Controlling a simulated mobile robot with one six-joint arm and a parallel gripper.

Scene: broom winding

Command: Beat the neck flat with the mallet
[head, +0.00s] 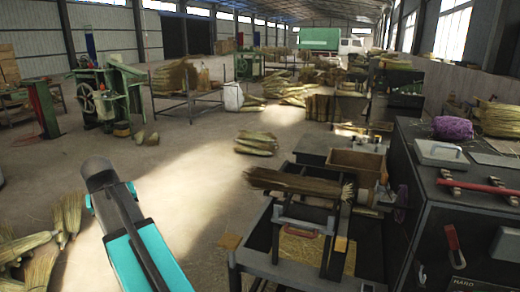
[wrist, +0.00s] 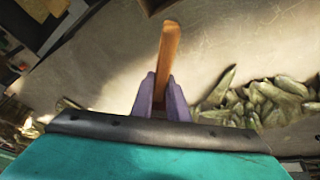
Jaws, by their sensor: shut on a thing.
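In the wrist view, my gripper (wrist: 162,92) has two purple fingers closed around a brown wooden handle (wrist: 169,48), which looks like the mallet's. The handle points up in the picture, away from the wrist. I cannot make out a mallet head. My gripper does not show in the head view, where only my grey and teal arm is seen at the lower left. A broom bundle (head: 298,183) lies across a dark stand on the bench at the right, its cut straw ends to the right. I cannot tell which part is the neck. The gripper is away from it.
The dark bench (head: 285,268) carries a wooden box (head: 357,163). A black cabinet (head: 470,225) with red handles stands at the right. Straw bundles (head: 256,143) lie on the floor, and more straw (wrist: 262,100) is in the wrist view. Open floor lies left of the bench.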

